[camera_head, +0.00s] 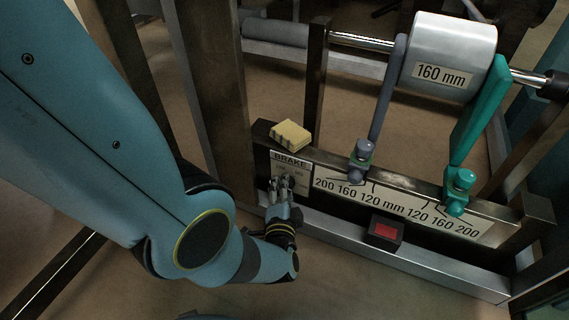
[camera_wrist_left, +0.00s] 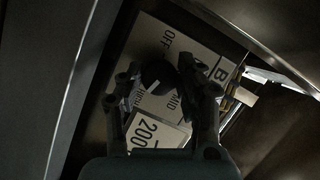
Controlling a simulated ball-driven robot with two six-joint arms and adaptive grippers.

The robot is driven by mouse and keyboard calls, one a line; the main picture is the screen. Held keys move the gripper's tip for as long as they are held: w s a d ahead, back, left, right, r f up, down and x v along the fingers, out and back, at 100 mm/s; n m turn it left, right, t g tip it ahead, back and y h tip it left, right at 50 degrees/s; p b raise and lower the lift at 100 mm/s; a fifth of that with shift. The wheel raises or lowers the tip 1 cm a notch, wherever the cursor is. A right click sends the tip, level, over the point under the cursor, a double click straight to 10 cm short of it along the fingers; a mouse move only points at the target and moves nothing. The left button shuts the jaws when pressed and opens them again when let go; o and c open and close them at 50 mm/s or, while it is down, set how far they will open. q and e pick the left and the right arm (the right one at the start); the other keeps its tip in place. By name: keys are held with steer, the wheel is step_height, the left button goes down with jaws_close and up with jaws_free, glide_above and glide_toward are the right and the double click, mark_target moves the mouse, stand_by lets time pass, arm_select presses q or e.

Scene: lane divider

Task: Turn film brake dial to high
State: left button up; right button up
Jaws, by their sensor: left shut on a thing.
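The film brake dial (camera_wrist_left: 157,74) is a dark round knob on a white label plate in the left wrist view. Its pointer is too dark to read. The plate carries OFF, MID and a partly hidden word, apparently HIGH. In the head view the plate headed BRAKE (camera_head: 291,161) is at the left end of the machine's front rail, and the dial is hidden behind my gripper. My left gripper (camera_head: 281,184) is at the plate, its fingers on either side of the dial, shut on it; its fingers also show in the left wrist view (camera_wrist_left: 160,88). My right gripper is not in view.
A yellow sponge-like block (camera_head: 291,136) rests on the rail above the plate. A small box with a red display (camera_head: 385,231) sits on the lower ledge.

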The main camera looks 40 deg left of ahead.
arm_select(q)
steer(key=o, duration=1.1)
steer(key=shift+o, duration=0.2)
step_height(320, 180, up, 10)
